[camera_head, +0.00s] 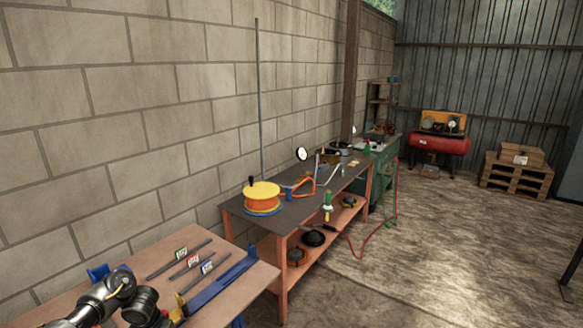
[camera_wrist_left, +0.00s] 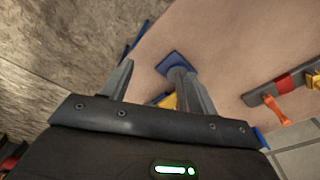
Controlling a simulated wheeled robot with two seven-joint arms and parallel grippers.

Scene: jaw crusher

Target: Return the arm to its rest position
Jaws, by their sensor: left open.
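My left arm comes in at the lower left of the head view, over the near wooden table (camera_head: 150,244). In the left wrist view my left gripper (camera_wrist_left: 160,82) has its two grey fingers spread apart, with no object clasped between them. A blue part (camera_wrist_left: 172,64) and a yellow piece (camera_wrist_left: 168,101) show below and between the fingers. I cannot tell how far beneath the fingers they are. The fingertips are not clear in the head view. My right gripper is in neither view.
On the near table lie several thin rods with labels (camera_head: 193,260) and a long blue bar (camera_head: 222,283). A dark-topped workbench (camera_head: 290,212) stands beyond, carrying a yellow reel (camera_head: 262,194). A block wall (camera_head: 160,110) runs along the left. The floor (camera_head: 440,245) at right is mostly open.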

